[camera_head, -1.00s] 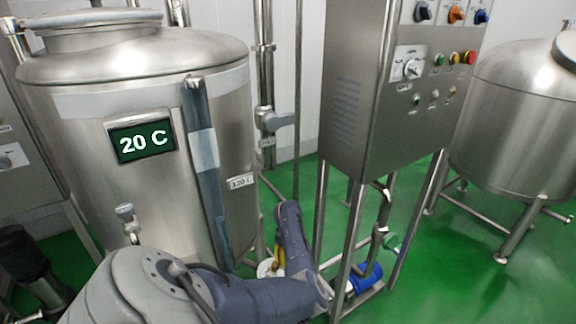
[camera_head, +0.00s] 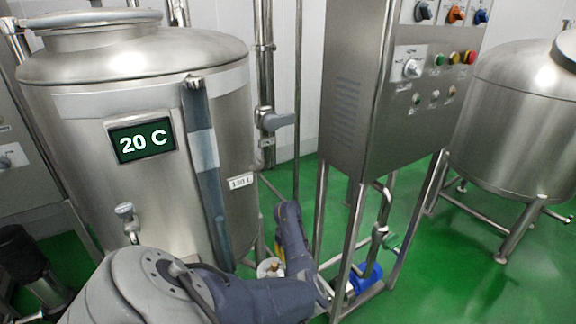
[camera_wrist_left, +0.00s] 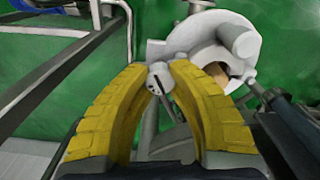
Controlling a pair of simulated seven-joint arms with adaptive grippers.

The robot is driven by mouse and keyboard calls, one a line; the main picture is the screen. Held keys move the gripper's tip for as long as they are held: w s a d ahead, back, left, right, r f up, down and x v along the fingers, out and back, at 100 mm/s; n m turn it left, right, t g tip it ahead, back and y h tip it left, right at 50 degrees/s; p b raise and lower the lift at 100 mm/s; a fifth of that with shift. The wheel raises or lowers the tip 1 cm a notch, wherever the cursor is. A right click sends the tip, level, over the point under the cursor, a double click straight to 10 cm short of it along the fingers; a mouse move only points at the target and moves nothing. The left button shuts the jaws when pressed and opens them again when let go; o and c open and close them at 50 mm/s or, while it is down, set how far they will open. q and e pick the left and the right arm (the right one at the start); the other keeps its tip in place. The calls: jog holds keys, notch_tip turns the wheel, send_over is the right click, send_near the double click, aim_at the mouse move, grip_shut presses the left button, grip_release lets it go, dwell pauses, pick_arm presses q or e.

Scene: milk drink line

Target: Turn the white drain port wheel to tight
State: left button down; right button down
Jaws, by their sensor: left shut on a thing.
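The white drain port wheel (camera_wrist_left: 203,62) is a round pale piece low beside the tank, in the upper middle of the left wrist view. A stubby cylinder stands up from it, and a tan part shows in its opening. It is small and partly hidden in the head view (camera_head: 265,270). My left gripper (camera_wrist_left: 166,72) has yellow ribbed fingers. Its tips are together around a small pale knob at the wheel's lower-left edge. The exact join between knob and wheel is hidden by the fingers. My right gripper is in neither view.
Green floor (camera_head: 450,275) is open at right.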

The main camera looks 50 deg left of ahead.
pick_arm(q)
jog(key=m, duration=1.1)
jog(key=shift+m, duration=0.4)
jog(key=m, duration=1.1)
jog(key=shift+m, duration=0.3)
jog(key=c, duration=1.1)
grip_release()
jog(key=shift+o, duration=0.2)
notch_tip(320, 180, up, 12)
